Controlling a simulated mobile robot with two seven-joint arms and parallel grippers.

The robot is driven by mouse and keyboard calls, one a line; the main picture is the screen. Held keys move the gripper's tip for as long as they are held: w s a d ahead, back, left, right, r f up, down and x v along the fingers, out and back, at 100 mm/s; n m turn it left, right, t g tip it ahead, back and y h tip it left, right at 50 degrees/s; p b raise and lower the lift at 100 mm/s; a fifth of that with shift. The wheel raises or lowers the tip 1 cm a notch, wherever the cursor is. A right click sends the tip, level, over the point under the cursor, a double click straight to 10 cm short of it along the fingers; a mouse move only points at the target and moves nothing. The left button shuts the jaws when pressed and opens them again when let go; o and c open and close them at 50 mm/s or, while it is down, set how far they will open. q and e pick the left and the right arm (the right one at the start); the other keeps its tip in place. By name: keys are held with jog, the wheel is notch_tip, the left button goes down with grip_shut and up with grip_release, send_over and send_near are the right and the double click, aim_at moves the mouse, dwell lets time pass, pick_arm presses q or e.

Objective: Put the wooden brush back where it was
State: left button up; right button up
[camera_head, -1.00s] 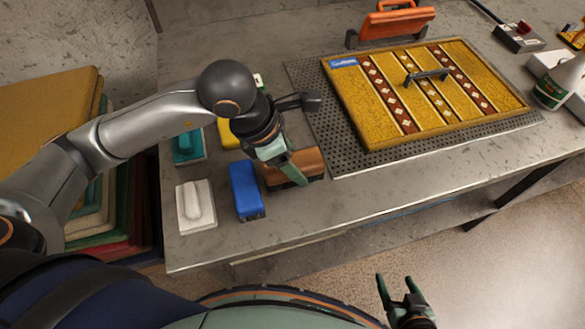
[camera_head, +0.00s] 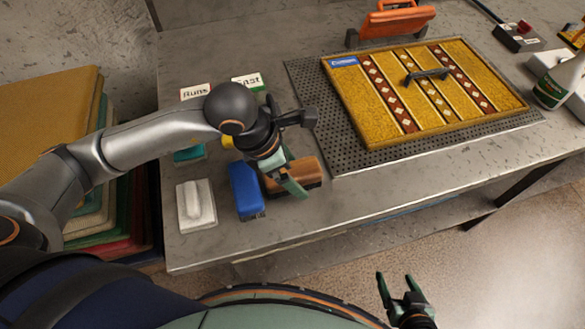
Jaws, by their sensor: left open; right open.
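The wooden brush (camera_head: 309,171), a brown block, is on the grey table right of the blue brush (camera_head: 246,188) and just left of the perforated mat. My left gripper (camera_head: 292,185) is open over the brush's left part and hides some of it. I cannot tell whether its fingers touch the brush. My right gripper (camera_head: 396,286) is open and empty, in front of the table's front edge.
Teal (camera_head: 189,154) and yellow items are partly hidden behind my arm, near "Runs" and "East" cards (camera_head: 247,81). The perforated mat (camera_head: 339,152) bears a patterned yellow rug (camera_head: 374,130). Front table right of the brushes is clear.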

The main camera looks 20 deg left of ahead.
pick_arm(q)
jog(key=shift+r, duration=0.1)
jog(key=v, duration=1.1)
jog(key=shift+r+p, duration=0.15)
jog(key=shift+p, duration=0.25)
jog(key=shift+s+a+r, duration=0.1)
jog(key=shift+a+r, duration=0.05)
jog(key=shift+r, duration=0.2)
